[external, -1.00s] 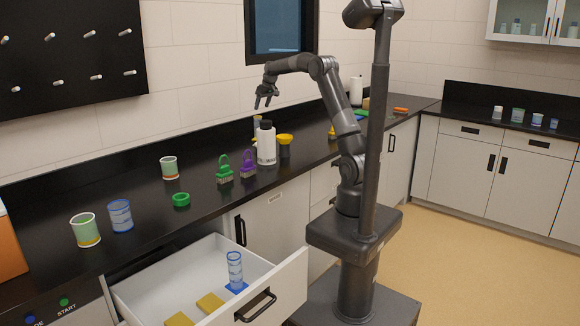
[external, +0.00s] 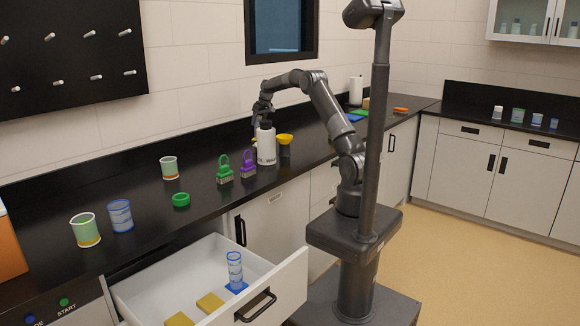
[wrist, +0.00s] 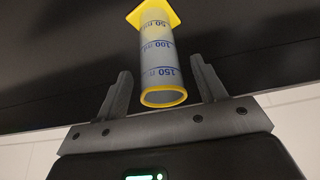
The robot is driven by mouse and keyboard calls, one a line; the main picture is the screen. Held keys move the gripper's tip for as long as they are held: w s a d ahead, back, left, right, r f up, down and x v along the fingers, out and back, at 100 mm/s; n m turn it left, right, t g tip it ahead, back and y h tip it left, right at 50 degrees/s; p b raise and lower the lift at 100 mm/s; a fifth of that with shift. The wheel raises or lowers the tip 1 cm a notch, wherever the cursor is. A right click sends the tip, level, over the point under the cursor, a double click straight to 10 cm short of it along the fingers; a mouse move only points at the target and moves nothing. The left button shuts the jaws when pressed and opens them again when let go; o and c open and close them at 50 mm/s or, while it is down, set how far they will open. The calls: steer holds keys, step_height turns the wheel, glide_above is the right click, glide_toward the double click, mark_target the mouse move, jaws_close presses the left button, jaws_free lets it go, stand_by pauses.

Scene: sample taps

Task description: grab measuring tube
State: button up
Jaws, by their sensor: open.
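A clear measuring tube (wrist: 159,52) with blue markings, a yellow rim and a yellow base shows in the wrist view. Its open rim faces my camera. My gripper (wrist: 161,70) is open, with one finger on each side of the tube and a gap at both sides. In the external view my gripper (external: 263,112) is low over the counter, just behind the white bottle (external: 266,148). The bottle hides most of the yellow tube there. Another measuring tube (external: 235,268), blue with a blue base, stands in the open drawer (external: 190,262).
A yellow funnel on a dark holder (external: 285,142) stands right of the bottle.

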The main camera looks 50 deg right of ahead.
mark_target(253, 118)
steer(key=x, duration=0.3)
steer(key=c, duration=1.3)
